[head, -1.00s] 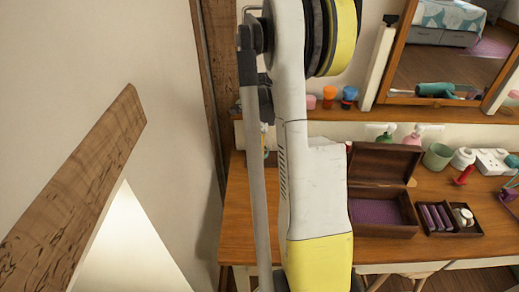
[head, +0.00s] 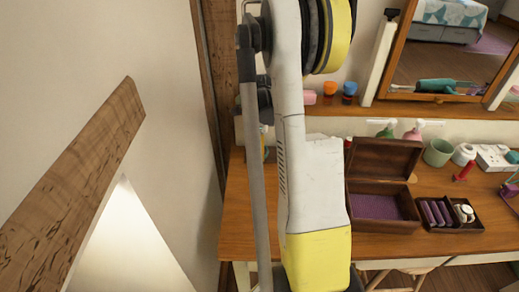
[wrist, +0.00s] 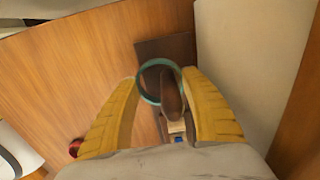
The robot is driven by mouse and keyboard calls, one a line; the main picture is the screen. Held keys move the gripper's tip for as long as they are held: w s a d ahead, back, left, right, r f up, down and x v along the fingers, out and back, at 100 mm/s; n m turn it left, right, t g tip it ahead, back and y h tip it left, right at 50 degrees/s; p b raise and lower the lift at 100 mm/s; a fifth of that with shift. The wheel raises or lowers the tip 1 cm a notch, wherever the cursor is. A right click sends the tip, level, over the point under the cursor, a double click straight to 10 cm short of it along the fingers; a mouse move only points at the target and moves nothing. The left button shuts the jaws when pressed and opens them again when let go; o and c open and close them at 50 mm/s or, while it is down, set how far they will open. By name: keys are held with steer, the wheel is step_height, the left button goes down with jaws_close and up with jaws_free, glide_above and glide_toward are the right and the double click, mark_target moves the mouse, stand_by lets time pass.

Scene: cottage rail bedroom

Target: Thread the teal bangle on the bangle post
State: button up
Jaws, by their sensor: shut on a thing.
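The teal bangle (wrist: 141,88) is between the two yellow fingertips of my gripper (wrist: 163,92) in the wrist view, and my gripper is shut on it. A dark brown rounded post (wrist: 172,100) shows within the ring's outline, toward its right side, and runs past its lower edge. I cannot tell whether the bangle is around the post or only lined up above it. A dark square base (wrist: 165,48) lies beyond the ring on the wooden table. In the head view my arm hides the bangle, the post and my gripper.
In the head view, an open wooden box (head: 383,226) and a small tray (head: 470,226) with purple rolls stand on the desk (head: 245,215), right of my arm. Cups and bottles line the back. A pale wall (wrist: 245,65) rises close on the right in the wrist view.

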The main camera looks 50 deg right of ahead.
steer(key=o, duration=1.1)
steer(key=shift+r, duration=0.15)
step_height(320, 180, up, 12)
stand_by(0.3)
